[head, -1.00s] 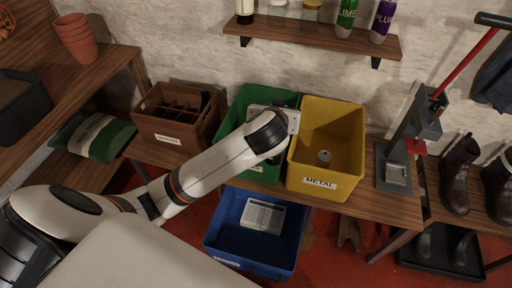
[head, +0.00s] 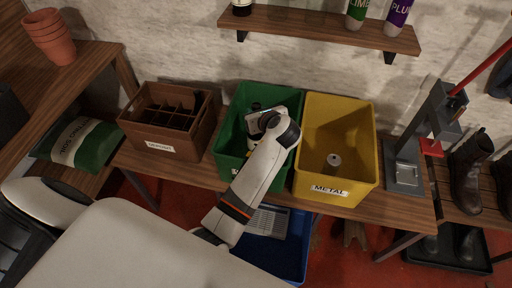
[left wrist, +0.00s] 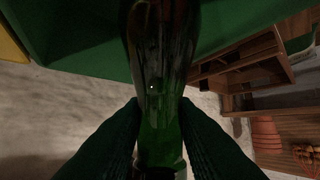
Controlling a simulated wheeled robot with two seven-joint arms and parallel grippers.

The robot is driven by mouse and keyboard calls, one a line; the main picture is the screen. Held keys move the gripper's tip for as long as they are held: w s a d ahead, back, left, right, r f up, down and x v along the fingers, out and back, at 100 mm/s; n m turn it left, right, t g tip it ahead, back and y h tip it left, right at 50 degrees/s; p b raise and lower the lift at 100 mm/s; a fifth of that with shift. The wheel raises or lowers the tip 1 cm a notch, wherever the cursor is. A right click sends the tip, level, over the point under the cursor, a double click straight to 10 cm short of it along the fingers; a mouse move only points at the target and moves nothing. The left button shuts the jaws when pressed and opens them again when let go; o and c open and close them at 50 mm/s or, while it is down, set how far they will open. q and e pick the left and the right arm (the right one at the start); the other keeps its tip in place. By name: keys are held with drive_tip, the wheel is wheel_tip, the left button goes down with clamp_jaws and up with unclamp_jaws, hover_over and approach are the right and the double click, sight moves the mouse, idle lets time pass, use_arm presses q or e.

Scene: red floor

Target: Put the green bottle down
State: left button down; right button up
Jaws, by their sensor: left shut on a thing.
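The green bottle (left wrist: 160,70) fills the middle of the left wrist view, upright in that picture, between the two dark fingers of my left gripper (left wrist: 160,118). The fingers are shut on it. In the head view my left gripper (head: 262,120) is at the opening of the green bin (head: 228,140), with my forearm crossing the bin's front right. The bottle is mostly hidden there by my wrist. The bin's green wall (left wrist: 75,45) shows close behind the bottle in the left wrist view. I cannot tell whether the bottle touches the bin. My right gripper is not in view.
The yellow METAL bin (head: 368,150) with a can (head: 333,161) stands right of the green bin. A divided wooden crate (head: 160,142) stands left. A blue bin (head: 292,250) is below on the floor. A shelf (head: 330,34) with bottles hangs above.

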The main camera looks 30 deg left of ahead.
sight(259, 135)
use_arm(q)
wheel_tip(259, 135, down, 9)
drive_tip(key=shift+f+b, duration=0.1)
drive_tip(key=shift+b, duration=0.85)
drive_tip(key=c, duration=1.2)
unclamp_jaws()
drive_tip(key=shift+s+f, duration=0.1)
drive_tip(key=shift+o, duration=0.2)
